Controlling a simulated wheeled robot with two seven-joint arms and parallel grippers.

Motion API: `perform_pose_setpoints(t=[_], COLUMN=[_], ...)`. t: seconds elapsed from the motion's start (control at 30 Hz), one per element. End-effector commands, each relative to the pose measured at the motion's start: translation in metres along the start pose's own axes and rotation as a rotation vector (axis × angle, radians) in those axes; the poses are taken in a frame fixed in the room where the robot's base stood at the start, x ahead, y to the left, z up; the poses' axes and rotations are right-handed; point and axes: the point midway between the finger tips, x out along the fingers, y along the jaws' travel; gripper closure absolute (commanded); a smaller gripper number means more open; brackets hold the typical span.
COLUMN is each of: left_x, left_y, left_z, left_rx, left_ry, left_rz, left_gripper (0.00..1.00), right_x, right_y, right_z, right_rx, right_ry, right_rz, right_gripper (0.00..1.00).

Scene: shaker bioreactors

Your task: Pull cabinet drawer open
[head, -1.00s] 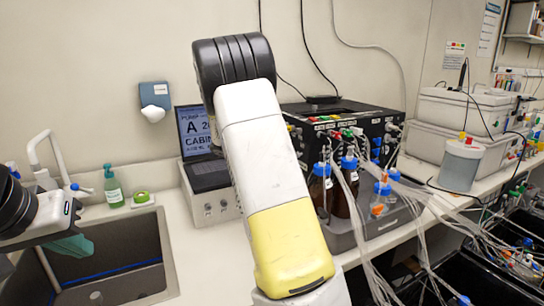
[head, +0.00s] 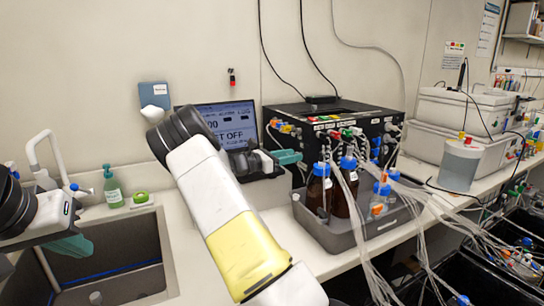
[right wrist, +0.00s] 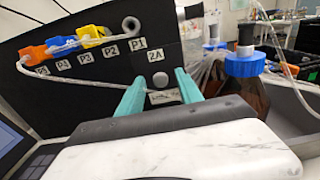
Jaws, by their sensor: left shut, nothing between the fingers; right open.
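No cabinet drawer can be made out for certain in either view. My right gripper (head: 290,157) is at the left front of the black pump box (head: 350,125) in the head view. In the right wrist view my right gripper (right wrist: 158,82) has its teal fingers apart, on either side of a small plate below the "2A" label on the black box (right wrist: 75,85); contact cannot be told. Nothing is seen held between them. My left gripper (head: 72,247) is over the sink at the left, shut and empty.
A laptop (head: 228,130) stands behind my right arm. A grey tray (head: 345,238) holds blue-capped brown bottles (head: 318,190), close right of my right gripper. Loose tubes hang over the counter edge. The sink (head: 110,262) and a green soap bottle (head: 113,188) are at left.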

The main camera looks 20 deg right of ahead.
Motion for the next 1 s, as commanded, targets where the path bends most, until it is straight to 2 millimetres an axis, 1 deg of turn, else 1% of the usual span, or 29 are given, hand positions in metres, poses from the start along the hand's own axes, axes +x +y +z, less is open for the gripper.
perform_pose_setpoints(t=[0.03, 0.13, 0.37, 0.4, 0.47, 0.5, 0.6, 1.0], left_x=[0.0000, 0.0000, 0.0000, 0.0000, 0.0000, 0.0000, 0.0000, 0.0000], left_y=[0.0000, 0.0000, 0.0000, 0.0000, 0.0000, 0.0000, 0.0000, 0.0000], left_z=[0.0000, 0.0000, 0.0000, 0.0000, 0.0000, 0.0000, 0.0000, 0.0000], left_rx=[0.000, 0.000, 0.000, 0.000, 0.000, 0.000, 0.000, 0.000], left_ry=[0.000, 0.000, 0.000, 0.000, 0.000, 0.000, 0.000, 0.000], left_rz=[0.000, 0.000, 0.000, 0.000, 0.000, 0.000, 0.000, 0.000], left_gripper=[1.00, 1.00, 1.00, 1.00, 1.00, 1.00, 1.00, 1.00], right_x=[0.0043, 0.0089, 0.0097, 0.0097, 0.0096, 0.0095, 0.0094, 0.0092], right_y=[0.0000, -0.0001, 0.0000, 0.0000, 0.0000, 0.0000, 0.0000, 0.0001], right_z=[0.0000, 0.0002, 0.0000, 0.0000, 0.0000, -0.0001, -0.0001, -0.0002], right_rx=[0.000, 0.000, 0.001, 0.001, 0.001, 0.001, 0.001, 0.001], right_ry=[0.000, -0.001, 0.000, 0.000, 0.000, 0.000, 0.001, 0.001], right_rz=[0.000, 0.000, 0.000, 0.000, 0.000, 0.000, 0.000, 0.001], right_gripper=[0.58, 0.58, 0.58, 0.61, 0.73, 0.81, 1.00, 1.00])
